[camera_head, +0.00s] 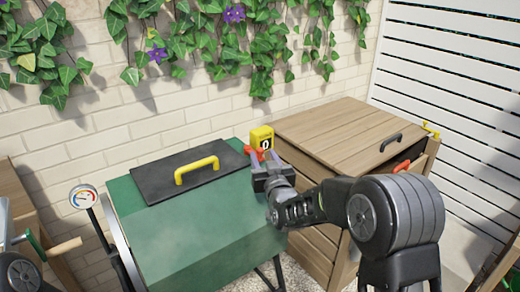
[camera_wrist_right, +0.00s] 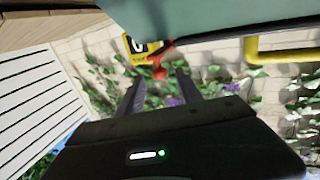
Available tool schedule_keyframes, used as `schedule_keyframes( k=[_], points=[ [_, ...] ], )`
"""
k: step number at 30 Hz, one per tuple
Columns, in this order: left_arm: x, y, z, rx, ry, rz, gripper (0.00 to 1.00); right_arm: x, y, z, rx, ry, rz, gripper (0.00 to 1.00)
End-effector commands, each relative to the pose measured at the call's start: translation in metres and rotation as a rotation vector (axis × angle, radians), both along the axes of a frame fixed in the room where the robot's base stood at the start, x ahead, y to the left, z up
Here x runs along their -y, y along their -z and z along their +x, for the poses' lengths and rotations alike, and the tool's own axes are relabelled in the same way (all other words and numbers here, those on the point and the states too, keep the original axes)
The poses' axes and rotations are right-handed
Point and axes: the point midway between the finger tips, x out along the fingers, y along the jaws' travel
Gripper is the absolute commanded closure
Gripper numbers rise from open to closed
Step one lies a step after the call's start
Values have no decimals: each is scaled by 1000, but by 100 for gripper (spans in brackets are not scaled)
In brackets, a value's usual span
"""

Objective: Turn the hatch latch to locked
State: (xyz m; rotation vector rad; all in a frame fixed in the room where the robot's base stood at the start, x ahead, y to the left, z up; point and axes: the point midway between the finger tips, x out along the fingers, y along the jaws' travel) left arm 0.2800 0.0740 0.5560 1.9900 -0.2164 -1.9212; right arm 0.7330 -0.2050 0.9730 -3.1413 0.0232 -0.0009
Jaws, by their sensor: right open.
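The red latch (camera_head: 257,152) is at the back right corner of the green bin (camera_head: 215,228), just below a yellow plate (camera_head: 261,135) with a dark mark. In the right wrist view the red latch (camera_wrist_right: 158,67) shows between and just beyond my fingertips, beside the yellow plate (camera_wrist_right: 135,45). My right gripper (camera_head: 262,160) is open, with one finger on either side of the latch; I cannot tell whether they touch it. Its fingers show apart in the wrist view (camera_wrist_right: 158,80). The dark hatch lid (camera_head: 150,178) with its yellow handle (camera_head: 196,168) lies closed on the bin. My left gripper is not seen.
A slatted wooden box (camera_head: 335,128) with a black handle (camera_head: 391,142) stands close on the right. A dial gauge (camera_head: 83,196) is at the bin's left. The brick wall (camera_head: 120,125) with hanging ivy closes the back; a white slatted fence (camera_head: 450,90) is at right.

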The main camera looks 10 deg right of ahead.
Motion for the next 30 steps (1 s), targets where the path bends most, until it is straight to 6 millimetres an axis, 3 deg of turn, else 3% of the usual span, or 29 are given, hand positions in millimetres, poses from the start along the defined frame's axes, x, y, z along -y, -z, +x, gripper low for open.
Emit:
schedule_keyframes(
  k=[8,18,30],
  points=[
    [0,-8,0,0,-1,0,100,0,-1,38,0,0,-1,58],
    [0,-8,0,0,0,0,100,1,0,43,-1,0,0,58],
    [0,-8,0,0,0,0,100,0,0,43,-1,-1,0,90]
  ],
)
